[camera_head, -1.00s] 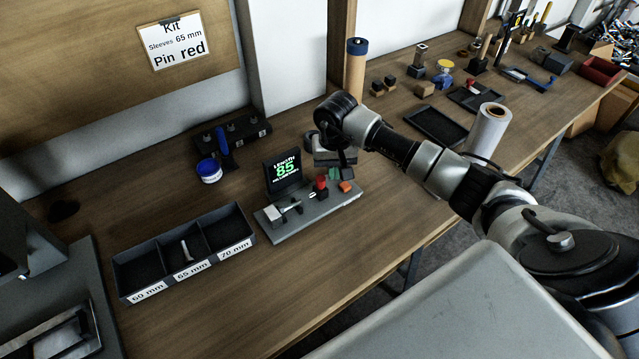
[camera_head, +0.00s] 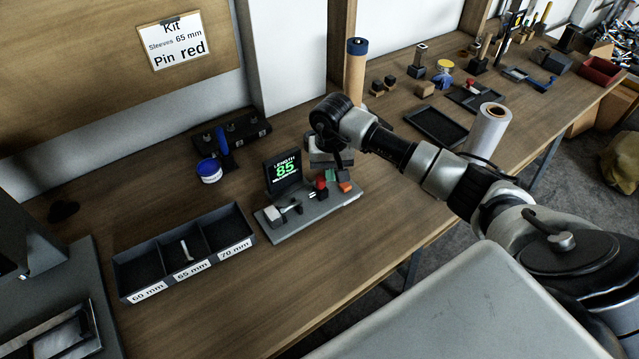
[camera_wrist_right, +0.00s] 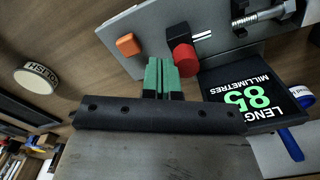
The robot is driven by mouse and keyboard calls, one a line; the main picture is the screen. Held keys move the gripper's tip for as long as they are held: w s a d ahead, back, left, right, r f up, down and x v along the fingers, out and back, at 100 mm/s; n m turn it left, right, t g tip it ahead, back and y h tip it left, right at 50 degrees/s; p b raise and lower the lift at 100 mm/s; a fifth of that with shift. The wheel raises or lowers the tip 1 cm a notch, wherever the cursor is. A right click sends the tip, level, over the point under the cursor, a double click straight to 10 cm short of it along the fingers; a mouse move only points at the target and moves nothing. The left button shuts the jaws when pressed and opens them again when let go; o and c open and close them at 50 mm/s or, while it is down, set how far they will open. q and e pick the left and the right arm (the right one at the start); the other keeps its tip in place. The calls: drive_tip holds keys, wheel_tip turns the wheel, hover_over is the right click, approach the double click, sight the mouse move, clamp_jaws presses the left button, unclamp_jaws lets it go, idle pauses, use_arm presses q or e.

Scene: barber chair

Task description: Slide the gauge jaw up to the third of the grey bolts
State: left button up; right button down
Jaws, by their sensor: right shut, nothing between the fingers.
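The length gauge (camera_head: 332,205) is a grey plate on the bench, with a black display (camera_head: 284,172) reading 85 in green. A grey bolt (camera_head: 291,209) lies on its left part; the bolt also shows in the right wrist view (camera_wrist_right: 268,18). The jaw's red knob (camera_head: 321,182) stands right of the bolt, and shows closer in the wrist view (camera_wrist_right: 185,59). My right gripper (camera_wrist_right: 161,76) is shut and empty, its green fingertips close beside the red knob; whether they touch is unclear.
The three-part tray (camera_head: 188,268), labelled 60, 65 and 70 mm, sits left of the gauge. An orange block (camera_head: 346,187) is at the gauge's right end. A blue-lidded jar (camera_head: 209,170) and black rack (camera_head: 243,131) stand behind. The front bench is clear.

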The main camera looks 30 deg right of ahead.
drive_tip(key=shift+s+a, duration=0.1)
drive_tip(key=shift+a, duration=1.3)
drive_tip(key=shift+d, duration=0.1)
idle(0.4)
drive_tip(key=shift+d+b, duration=0.25)
drive_tip(key=shift+b, duration=0.15)
drive_tip(key=shift+d, duration=0.2)
drive_tip(key=shift+r+p, duration=2.05)
drive_tip(key=shift+r, duration=2)
drive_tip(key=shift+f, duration=0.15)
